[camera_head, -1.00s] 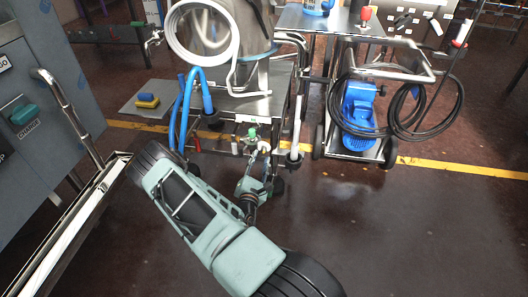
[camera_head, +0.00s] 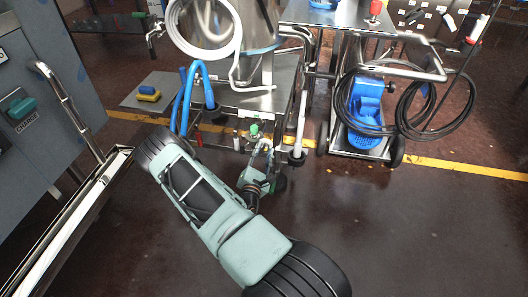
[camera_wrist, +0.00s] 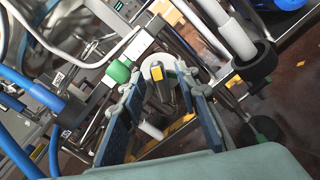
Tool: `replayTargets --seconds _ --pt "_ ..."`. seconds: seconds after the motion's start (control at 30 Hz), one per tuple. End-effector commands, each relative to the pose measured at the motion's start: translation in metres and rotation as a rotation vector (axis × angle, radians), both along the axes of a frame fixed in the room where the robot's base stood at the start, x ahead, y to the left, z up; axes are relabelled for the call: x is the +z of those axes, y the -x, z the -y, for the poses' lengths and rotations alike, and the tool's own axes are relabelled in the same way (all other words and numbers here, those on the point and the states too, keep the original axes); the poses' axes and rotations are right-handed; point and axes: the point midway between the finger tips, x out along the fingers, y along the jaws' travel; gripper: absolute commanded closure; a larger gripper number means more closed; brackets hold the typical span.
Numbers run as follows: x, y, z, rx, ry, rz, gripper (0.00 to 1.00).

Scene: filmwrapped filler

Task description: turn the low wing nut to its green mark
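In the wrist view, a pale round disc with a yellow patch (camera_wrist: 157,71) and a dark grey tapered piece (camera_wrist: 163,92) lie between my fingertips. This looks like the low wing nut, but its wings are not clear. My gripper (camera_wrist: 163,84) is open around it, with a blue-padded finger on each side and gaps to both. Contact cannot be told. A green knob (camera_wrist: 119,72) sits just left of the left fingertip; it also shows in the head view (camera_head: 254,129). I cannot make out a green mark on the disc. In the head view my arm mostly hides the nut.
A steel cart (camera_head: 255,101) carries a vessel with a white hose (camera_head: 172,30) and blue hoses (camera_head: 184,100). White-sleeved legs (camera_wrist: 237,38) stand close right of my gripper. A blue pump trolley (camera_head: 362,108) is further right.

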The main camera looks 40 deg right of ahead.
Motion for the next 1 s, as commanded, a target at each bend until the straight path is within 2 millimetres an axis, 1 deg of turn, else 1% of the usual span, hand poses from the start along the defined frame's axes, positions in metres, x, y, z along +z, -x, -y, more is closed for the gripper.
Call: replayTargets --seconds 0.03,0.07,0.3,0.33,0.73,1.0 --pt "0.0 0.0 0.0 0.0 0.0 0.0 0.7" --pt "0.0 0.0 0.0 0.0 0.0 0.0 0.72" --pt "-0.0001 0.0 0.0 0.0 0.0 0.0 0.99" --pt "-0.0001 0.0 0.0 0.0 0.0 0.0 1.0" --pt "-0.0003 0.0 0.0 0.0 -0.027 0.032 1.0" --pt "-0.001 0.0003 0.0001 0.001 -0.135 0.158 1.0"
